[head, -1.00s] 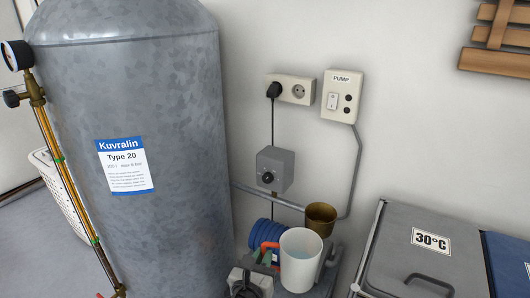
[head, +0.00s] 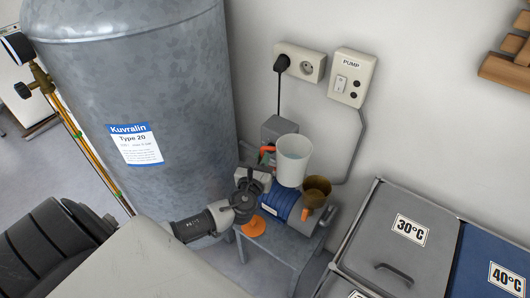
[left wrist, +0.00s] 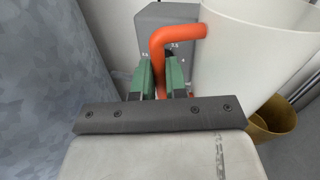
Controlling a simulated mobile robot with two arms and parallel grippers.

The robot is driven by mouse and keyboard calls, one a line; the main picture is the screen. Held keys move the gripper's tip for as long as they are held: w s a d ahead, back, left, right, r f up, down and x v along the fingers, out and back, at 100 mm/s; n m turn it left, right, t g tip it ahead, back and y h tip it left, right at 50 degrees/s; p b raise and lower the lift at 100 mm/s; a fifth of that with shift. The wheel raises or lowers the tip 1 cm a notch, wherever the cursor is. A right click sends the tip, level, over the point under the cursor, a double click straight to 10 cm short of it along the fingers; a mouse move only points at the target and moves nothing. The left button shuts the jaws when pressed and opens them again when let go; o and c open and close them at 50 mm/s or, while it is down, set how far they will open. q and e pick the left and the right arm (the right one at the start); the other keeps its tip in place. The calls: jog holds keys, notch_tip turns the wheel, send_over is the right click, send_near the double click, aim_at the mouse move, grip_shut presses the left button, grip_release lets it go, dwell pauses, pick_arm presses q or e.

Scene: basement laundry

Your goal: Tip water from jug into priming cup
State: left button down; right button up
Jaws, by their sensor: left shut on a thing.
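The white jug (head: 293,163) looks near upright in the head view, close above the pump (head: 285,204) and up-left of the brass priming cup (head: 317,186). My left gripper (head: 267,158) is shut on the jug's orange handle. In the left wrist view its green fingers (left wrist: 161,78) are on either side of the handle (left wrist: 158,45). The jug (left wrist: 262,60) fills the upper right there, and the cup (left wrist: 282,118) shows partly behind it. I cannot make out the water level or any stream. My right gripper is not in view.
The galvanised tank (head: 135,95) stands close on the left. The pump rests on a grey stand (head: 280,248). Lidded bins (head: 395,245) stand at the right.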

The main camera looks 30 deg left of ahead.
aim_at(277, 149)
pick_arm(q)
jog(key=shift+s+a+r+m+p, duration=0.1)
jog(key=shift+r+m+p, duration=0.9)
jog(key=shift+m+p, duration=0.55)
jog(key=shift+r+m+p, duration=0.95)
jog(key=shift+m+p, duration=0.3)
jog(key=shift+p, duration=0.45)
jog(key=shift+w+d+r+m+p, duration=0.2)
jog(key=shift+d+m+p, duration=0.5)
jog(key=shift+m, duration=0.45)
jog(key=shift+w+d+r+m+p, duration=0.15)
jog(key=shift+d+m+p, duration=0.3)
jog(key=shift+m+p, duration=0.6)
jog(key=shift+w+d+r+m+p, duration=0.15)
jog(key=shift+d+r+m+p, duration=0.1)
jog(key=shift+d+m+p, duration=0.3)
jog(key=shift+w+d+r+m+p, duration=0.15)
jog(key=shift+d+r+m+p, duration=0.15)
jog(key=shift+d+m, duration=0.3)
jog(key=w+d+r+m+p, duration=0.2)
jog(key=d+r+m+p, duration=0.1)
jog(key=d+m+p, duration=0.4)
jog(key=shift+w+d+r+p, duration=0.2)
jog(key=shift+w+d+p, duration=0.05)
jog(key=shift+d+p, duration=0.35)
jog(key=shift+d, duration=0.1)
